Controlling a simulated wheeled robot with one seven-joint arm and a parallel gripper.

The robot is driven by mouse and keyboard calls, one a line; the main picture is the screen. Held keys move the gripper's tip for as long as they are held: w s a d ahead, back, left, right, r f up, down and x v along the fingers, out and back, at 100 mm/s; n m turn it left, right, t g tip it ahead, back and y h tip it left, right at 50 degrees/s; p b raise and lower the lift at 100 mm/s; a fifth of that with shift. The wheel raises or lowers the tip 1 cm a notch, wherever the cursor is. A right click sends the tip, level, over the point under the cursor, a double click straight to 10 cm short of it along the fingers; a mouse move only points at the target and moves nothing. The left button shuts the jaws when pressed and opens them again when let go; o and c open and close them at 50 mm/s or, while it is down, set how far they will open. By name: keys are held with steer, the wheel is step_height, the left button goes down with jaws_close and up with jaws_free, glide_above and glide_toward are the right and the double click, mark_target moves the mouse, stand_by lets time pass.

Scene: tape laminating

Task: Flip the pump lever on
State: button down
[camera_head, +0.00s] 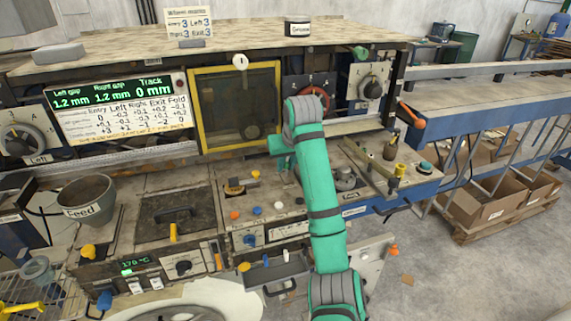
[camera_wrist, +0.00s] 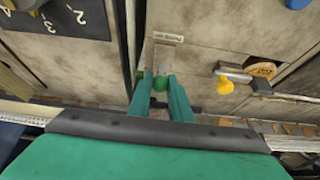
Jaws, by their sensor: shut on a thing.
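In the wrist view, my gripper (camera_wrist: 160,88) has its two teal fingers closed around a small green knob (camera_wrist: 160,83). The knob appears to be the end of a slim metal lever (camera_wrist: 162,66) on a worn beige panel. A small label (camera_wrist: 168,38), too blurred to read surely, sits just beyond it. The fingers partly cover the knob, so the lever's exact angle is hard to tell. In the head view, my teal arm reaches up over the machine's middle; its links hide the lever and the fingertips.
In the wrist view, a yellow-knobbed handle (camera_wrist: 225,85) stands right of my fingers, and a numbered dial plate (camera_wrist: 50,25) lies at the upper left. In the head view, a yellow-framed window (camera_head: 196,110) is left of my arm, and a black-and-red dial (camera_head: 308,93) is behind it.

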steer(key=s+t, duration=0.1)
steer(key=t, duration=0.1)
steer(key=t+y, duration=0.1)
steer(key=t, duration=0.1)
steer(key=shift+s+d, duration=0.35)
steer(key=shift+s, duration=0.05)
steer(key=shift+s+d+t+y, duration=0.1)
steer(key=shift+s+t+y, duration=0.15)
steer(key=shift+t, duration=0.25)
steer(key=shift+s+d+t+y, duration=0.1)
steer(key=shift+t+y, duration=0.15)
steer(key=shift+t, duration=0.25)
steer(key=c, duration=1.6)
jaws_free()
steer(key=shift+s+a, duration=0.1)
steer(key=shift+c, duration=0.2)
steer(key=v, duration=1)
steer(key=shift+s+r, duration=0.15)
steer(key=shift+s, duration=0.2)
